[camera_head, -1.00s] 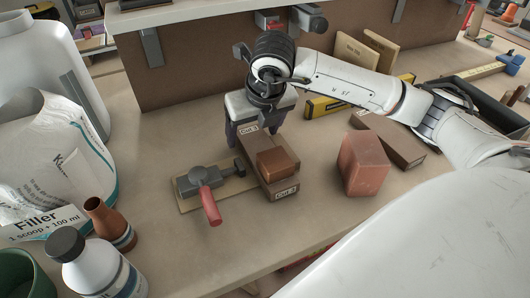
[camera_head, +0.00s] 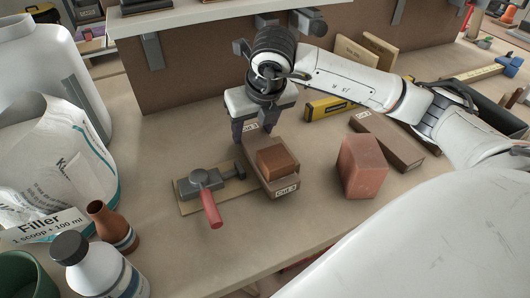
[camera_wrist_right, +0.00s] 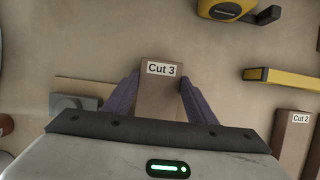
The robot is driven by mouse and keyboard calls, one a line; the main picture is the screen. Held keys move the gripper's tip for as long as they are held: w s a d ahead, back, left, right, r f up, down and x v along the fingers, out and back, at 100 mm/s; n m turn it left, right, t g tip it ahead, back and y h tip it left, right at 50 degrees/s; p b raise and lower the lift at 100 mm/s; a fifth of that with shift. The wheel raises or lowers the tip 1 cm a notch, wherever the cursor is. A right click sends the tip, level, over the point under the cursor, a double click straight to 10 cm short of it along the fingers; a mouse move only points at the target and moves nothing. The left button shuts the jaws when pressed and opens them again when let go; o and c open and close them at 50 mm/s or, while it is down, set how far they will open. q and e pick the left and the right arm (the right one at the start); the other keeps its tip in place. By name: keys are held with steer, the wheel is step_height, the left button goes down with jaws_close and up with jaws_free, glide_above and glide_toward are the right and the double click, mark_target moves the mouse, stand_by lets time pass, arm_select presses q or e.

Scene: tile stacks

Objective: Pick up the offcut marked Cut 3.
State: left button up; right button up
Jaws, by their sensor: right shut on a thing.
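The offcut marked Cut 3 (camera_wrist_right: 160,97) is a long brown block; its label faces up in the right wrist view. In the head view, Cut 3 (camera_head: 262,148) lies in a low stack on the bench, its far end under my right gripper (camera_head: 254,136). The two fingers of the right gripper (camera_wrist_right: 160,88) are shut on its sides. A smaller reddish-brown block (camera_head: 272,163) sits on the stack's near part. A label on the stack's near end (camera_head: 286,190) is too small to read surely. My left gripper is not in view.
A toggle clamp with a red handle (camera_head: 210,208) stands close left of the stack. A reddish block (camera_head: 362,167) and another offcut, Cut 2 (camera_wrist_right: 292,150), lie to the right. A yellow level (camera_head: 330,107) lies behind. Bottles stand front left; the bench front is clear.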

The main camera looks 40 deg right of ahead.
steer(key=shift+r+p, duration=1.15)
steer(key=shift+r, duration=1.15)
